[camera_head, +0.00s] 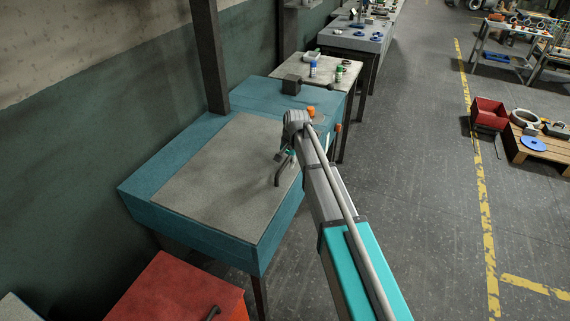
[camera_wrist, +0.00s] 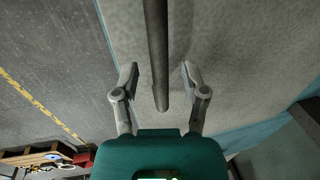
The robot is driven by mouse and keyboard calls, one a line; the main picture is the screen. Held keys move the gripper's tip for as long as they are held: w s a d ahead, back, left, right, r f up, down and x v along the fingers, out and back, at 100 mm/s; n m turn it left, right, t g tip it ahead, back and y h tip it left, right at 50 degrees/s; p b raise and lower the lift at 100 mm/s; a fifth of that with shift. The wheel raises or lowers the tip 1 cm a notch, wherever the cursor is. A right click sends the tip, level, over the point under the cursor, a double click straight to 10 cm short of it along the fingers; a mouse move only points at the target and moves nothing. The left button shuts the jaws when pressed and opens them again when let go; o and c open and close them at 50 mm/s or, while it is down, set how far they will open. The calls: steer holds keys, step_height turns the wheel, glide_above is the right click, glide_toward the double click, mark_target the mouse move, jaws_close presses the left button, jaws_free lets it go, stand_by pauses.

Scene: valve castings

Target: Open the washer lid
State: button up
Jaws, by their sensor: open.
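The washer (camera_head: 190,238) is a blue box on legs against the wall. Its grey speckled lid (camera_head: 215,175) lies flat on top, shut; the lid also fills much of the wrist view (camera_wrist: 245,50). A dark bar handle (camera_head: 279,176) stands at the lid's right side. In the wrist view the handle (camera_wrist: 156,45) runs down from the top edge and ends between my fingers. My gripper (camera_wrist: 160,70) is open, with a finger on each side of the handle and visible gaps to it. In the head view my gripper (camera_head: 287,155) is small and partly hidden by my arm.
A dark post (camera_head: 209,60) rises behind the washer. A dark block (camera_head: 291,84) and orange buttons (camera_head: 311,111) are at its far end. A red box (camera_head: 175,290) stands in front. A table with bottles (camera_head: 313,68) is beyond. The floor to the right (camera_head: 420,160) is clear.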

jaws_close()
stand_by(0.3)
steer(key=shift+a, duration=0.1)
steer(key=shift+w+r, duration=0.1)
